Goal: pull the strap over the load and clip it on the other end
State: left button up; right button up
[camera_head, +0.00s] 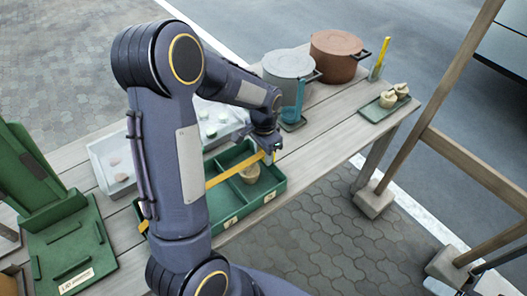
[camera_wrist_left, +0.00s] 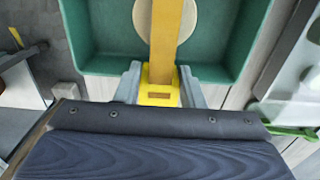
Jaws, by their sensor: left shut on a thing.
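My left gripper (camera_head: 271,155) is above the back right of the green divided tray (camera_head: 250,208). It is shut on the yellow clip (camera_wrist_left: 160,97) at the end of the yellow strap (camera_head: 225,174). The strap stretches left over the tray and passes behind my arm. A yellow bit shows on the arm's other side, near the tray's left. The tan round load (camera_head: 251,175) sits in a tray compartment; in the left wrist view the strap crosses in front of the load (camera_wrist_left: 190,20). The strap's other end and its catch cannot be made out. My right gripper is not in view.
A grey pot (camera_head: 289,66) and a brown pot (camera_head: 336,55) stand at the back of the wooden table. A white tray (camera_head: 110,168) is left of my arm. A green stand (camera_head: 75,238) is at front left. A small tray of pale pieces (camera_head: 385,106) lies at right.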

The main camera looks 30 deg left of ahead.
pick_arm(q)
jog(key=o, duration=1.4)
jog(key=shift+o, duration=0.2)
jog(key=shift+r, duration=0.1)
jog(key=shift+r+p, duration=2.4)
jog(key=shift+r, duration=0.5)
